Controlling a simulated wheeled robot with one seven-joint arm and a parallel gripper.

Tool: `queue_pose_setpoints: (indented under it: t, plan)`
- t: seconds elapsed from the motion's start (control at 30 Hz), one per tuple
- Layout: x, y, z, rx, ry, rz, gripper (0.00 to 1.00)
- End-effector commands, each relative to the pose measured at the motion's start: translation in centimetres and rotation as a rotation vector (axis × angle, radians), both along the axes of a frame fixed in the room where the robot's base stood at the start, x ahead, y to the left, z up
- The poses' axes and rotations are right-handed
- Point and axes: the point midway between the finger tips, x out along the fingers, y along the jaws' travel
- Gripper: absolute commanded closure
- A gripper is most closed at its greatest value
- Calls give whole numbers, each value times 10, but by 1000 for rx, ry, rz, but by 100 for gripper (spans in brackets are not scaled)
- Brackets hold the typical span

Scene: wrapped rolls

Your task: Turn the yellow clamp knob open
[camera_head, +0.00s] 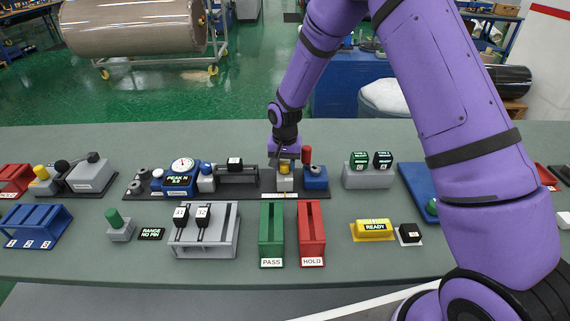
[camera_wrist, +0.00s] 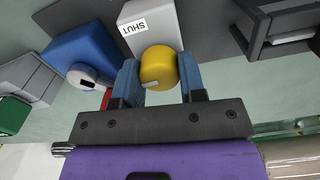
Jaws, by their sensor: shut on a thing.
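The yellow clamp knob (camera_wrist: 160,66) sits on a light block (camera_wrist: 148,22) whose label reads SHUT in the wrist view. In the head view the knob (camera_head: 284,169) is on the grey block at the right end of the dark fixture plate. My gripper (camera_wrist: 158,80) has its two blue fingers on either side of the knob and is shut on it. In the head view my gripper (camera_head: 284,160) comes down from above over the knob, hiding part of it.
A blue block (camera_head: 315,177) with a red handle (camera_head: 307,154) stands close to the right of the knob. Green PASS (camera_head: 271,235) and red HOLD (camera_head: 311,234) racks stand in front.

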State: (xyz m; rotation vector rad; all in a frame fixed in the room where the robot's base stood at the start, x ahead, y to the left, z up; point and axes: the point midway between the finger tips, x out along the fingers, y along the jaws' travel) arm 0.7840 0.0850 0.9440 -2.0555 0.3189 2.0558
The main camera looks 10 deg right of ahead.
Motion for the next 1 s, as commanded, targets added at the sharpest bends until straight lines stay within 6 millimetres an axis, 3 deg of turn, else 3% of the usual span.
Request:
queue_pose_setpoints:
  t: [1.0]
  plan:
    - [0, 2, 0, 0, 0, 962, 86]
